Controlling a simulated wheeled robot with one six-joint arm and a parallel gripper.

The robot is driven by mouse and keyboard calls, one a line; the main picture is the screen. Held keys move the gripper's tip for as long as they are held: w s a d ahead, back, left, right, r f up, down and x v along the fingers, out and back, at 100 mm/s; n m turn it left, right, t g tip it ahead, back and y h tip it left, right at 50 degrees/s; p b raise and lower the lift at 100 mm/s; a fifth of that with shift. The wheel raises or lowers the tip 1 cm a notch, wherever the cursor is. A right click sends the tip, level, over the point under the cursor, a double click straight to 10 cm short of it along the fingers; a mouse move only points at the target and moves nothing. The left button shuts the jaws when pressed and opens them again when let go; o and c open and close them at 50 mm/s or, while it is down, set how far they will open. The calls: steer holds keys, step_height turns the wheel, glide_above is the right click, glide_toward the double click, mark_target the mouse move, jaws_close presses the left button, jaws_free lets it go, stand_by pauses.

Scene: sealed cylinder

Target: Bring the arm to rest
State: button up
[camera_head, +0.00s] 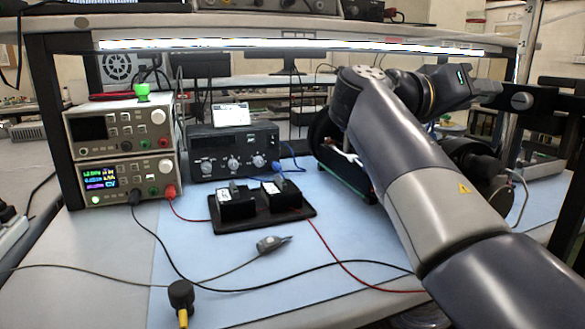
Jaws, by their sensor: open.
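My arm (425,205) rises from the lower right corner to a bent joint near the top centre. From there its dark forearm and wrist (445,88) reach right, above the back of the bench, below the lit shelf. I cannot make out my gripper's jaws among the dark parts at the right. Nothing shows in the arm's grasp. The arm hides part of the mat and the things behind it on the right.
Two stacked power supplies (122,129) and a dark instrument (234,152) stand at the back left. A black tray (262,222) with two black blocks lies on the blue mat (225,285). A shelf (280,32) spans overhead.

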steer(key=shift+w+d, duration=0.15)
steer(key=shift+d, duration=0.15)
